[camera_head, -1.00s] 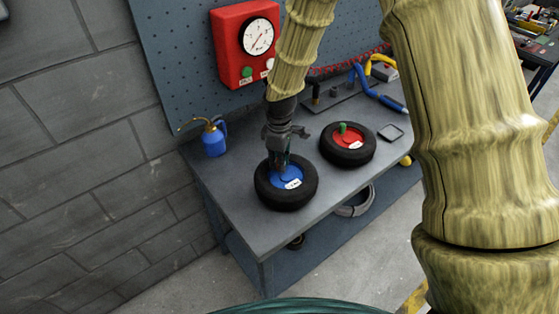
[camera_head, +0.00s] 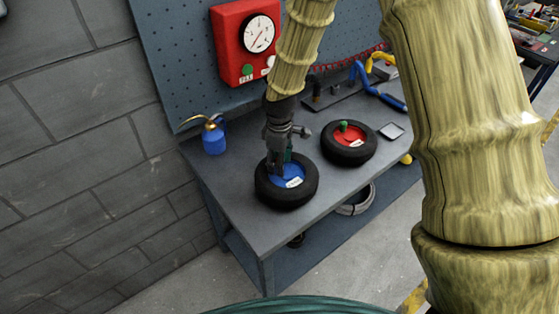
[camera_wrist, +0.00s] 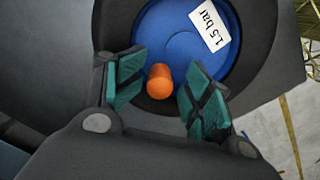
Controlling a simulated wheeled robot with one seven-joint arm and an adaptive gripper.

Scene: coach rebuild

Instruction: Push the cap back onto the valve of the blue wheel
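The blue wheel (camera_head: 291,171) lies flat on the bench, a black tyre around a blue hub with a white label, which reads "1.5 bar" in the wrist view (camera_wrist: 210,25). An orange cap (camera_wrist: 160,82) stands out from the blue hub in the wrist view. Whether it sits fully on the valve cannot be told; the valve is hidden. My gripper (camera_wrist: 165,88) is open, its teal-padded fingers on either side of the cap with a gap at each side. In the head view my gripper (camera_head: 281,165) is over the hub and hides the cap.
A wheel with a red hub and green cap (camera_head: 348,143) lies to the right on the bench (camera_head: 240,215). A blue oil can (camera_head: 214,139) stands at the left. A red gauge box (camera_head: 246,45) hangs behind.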

